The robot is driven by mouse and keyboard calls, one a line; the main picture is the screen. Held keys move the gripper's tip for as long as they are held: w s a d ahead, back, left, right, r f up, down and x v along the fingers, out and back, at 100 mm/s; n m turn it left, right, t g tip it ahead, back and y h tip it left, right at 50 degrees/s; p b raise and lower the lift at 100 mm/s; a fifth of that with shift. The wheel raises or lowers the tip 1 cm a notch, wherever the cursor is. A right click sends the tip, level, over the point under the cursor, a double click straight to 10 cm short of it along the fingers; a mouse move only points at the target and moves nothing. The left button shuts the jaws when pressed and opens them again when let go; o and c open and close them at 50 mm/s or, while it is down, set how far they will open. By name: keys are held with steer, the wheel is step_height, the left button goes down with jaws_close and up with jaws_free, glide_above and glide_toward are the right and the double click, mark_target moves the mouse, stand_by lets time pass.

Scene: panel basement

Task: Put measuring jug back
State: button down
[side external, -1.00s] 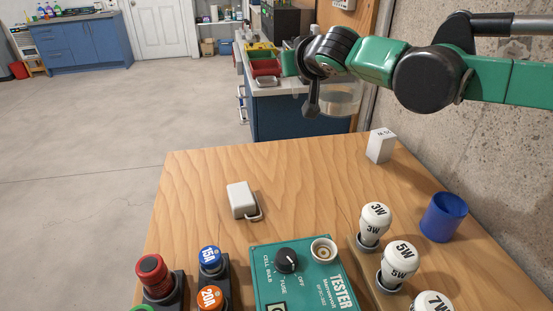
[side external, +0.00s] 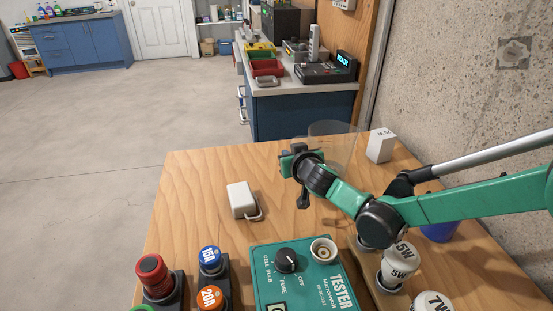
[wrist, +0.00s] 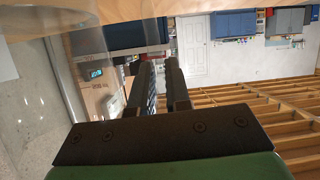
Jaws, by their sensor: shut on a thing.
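The measuring jug (side external: 337,136) is clear and hard to make out against the wood and the room behind. It is near the back edge of the wooden table (side external: 200,172), just behind and to the right of my gripper (side external: 296,160). I cannot tell whether its base touches the table. My gripper is shut on the jug; the hold itself is mostly hidden by my wrist. In the wrist view, the fingers (wrist: 161,85) are close together, and what looks like the jug's clear wall (wrist: 68,75) shows to their left.
A white block (side external: 380,145) stands right of the jug. A white box with a handle (side external: 241,199) lies to the left. The tester (side external: 290,275), bulbs (side external: 397,262) and fuses (side external: 210,258) fill the front. A blue cup (side external: 440,231) is partly behind my arm.

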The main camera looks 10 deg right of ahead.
steer(key=shift+f, duration=0.15)
steer(key=c, duration=0.9)
jaws_free()
steer(key=shift+o, duration=0.2)
